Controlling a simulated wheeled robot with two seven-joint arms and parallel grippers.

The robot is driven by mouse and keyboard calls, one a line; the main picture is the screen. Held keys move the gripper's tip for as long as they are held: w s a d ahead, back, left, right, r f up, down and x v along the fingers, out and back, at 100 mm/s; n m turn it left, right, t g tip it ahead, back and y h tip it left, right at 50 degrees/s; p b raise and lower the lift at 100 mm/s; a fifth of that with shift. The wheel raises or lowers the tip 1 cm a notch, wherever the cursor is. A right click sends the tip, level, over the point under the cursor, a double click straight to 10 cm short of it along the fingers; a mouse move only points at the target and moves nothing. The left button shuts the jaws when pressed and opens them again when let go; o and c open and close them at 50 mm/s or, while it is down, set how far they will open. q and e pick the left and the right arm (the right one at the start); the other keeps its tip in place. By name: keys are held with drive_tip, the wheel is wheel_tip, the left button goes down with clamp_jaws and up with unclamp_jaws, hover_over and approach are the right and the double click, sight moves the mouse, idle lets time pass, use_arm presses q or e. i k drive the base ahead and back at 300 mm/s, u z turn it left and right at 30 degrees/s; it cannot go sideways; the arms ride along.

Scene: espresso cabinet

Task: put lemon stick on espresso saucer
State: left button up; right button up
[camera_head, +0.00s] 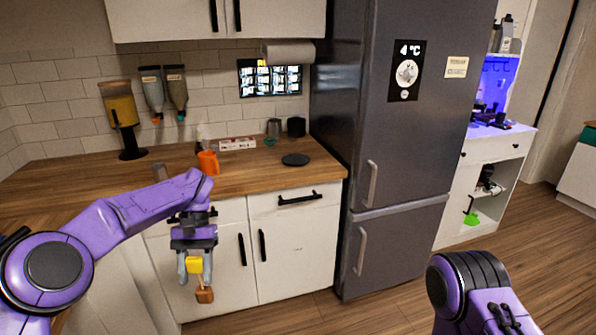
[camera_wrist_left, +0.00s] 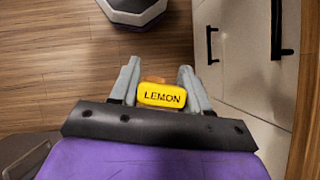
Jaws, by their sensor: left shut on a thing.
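My left gripper (camera_head: 195,279) hangs in front of the white lower cabinets, below the counter's edge. It is shut on the lemon stick (camera_head: 194,265), which has a yellow block and a brown block-like end below it. In the left wrist view the yellow block (camera_wrist_left: 162,95) reads "LEMON" and sits between the grey fingers (camera_wrist_left: 157,80), with the brown part partly hidden behind it. I cannot make out an espresso saucer. Of my right arm only a part shows at the lower right; its gripper is out of view.
The wooden counter (camera_head: 235,182) holds an orange jug (camera_head: 208,162), a dark round disc (camera_head: 295,160) and a dispenser (camera_head: 121,112). A grey fridge (camera_head: 400,150) stands right of it. Farther right is a white cabinet (camera_head: 490,165) with a purple-lit niche. Wooden floor (camera_head: 390,305) is open in front.

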sight(296, 159)
drive_tip(key=z, duration=0.8)
drive_tip(key=i, duration=1.35)
